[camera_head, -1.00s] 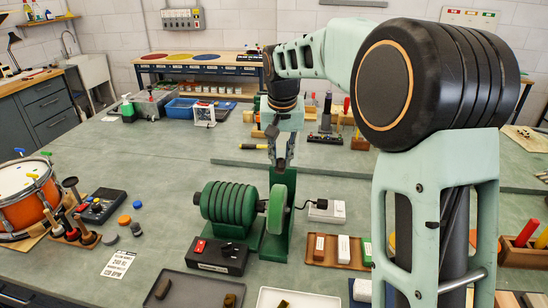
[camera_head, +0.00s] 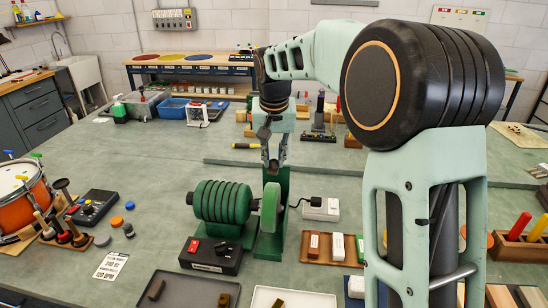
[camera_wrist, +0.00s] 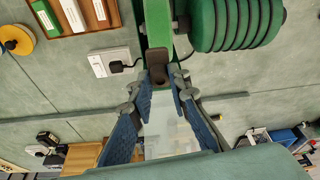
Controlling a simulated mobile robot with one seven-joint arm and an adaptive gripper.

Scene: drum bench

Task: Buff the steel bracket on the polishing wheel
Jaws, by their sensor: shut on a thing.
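My gripper (camera_wrist: 163,88) is shut on a small dark piece (camera_wrist: 165,75), seemingly the steel bracket, between its fingertips in the wrist view. In the head view, my gripper (camera_head: 273,166) points down at the tall green stand behind the polishing wheel (camera_head: 270,208). The wheel is a pale green disc on the right of the ribbed green motor (camera_head: 222,201). In the wrist view, the green stand (camera_wrist: 158,25) and motor (camera_wrist: 235,20) lie just beyond the fingertips. I cannot tell whether the held piece touches the stand or wheel.
A black switch box (camera_head: 211,255) stands in front of the motor. A wooden tray of labelled bars (camera_head: 315,262) and a white socket box (camera_head: 321,209) are right of the wheel. Dark (camera_head: 190,286) and white (camera_head: 296,291) trays lie in front. A drum (camera_head: 20,195) stands left.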

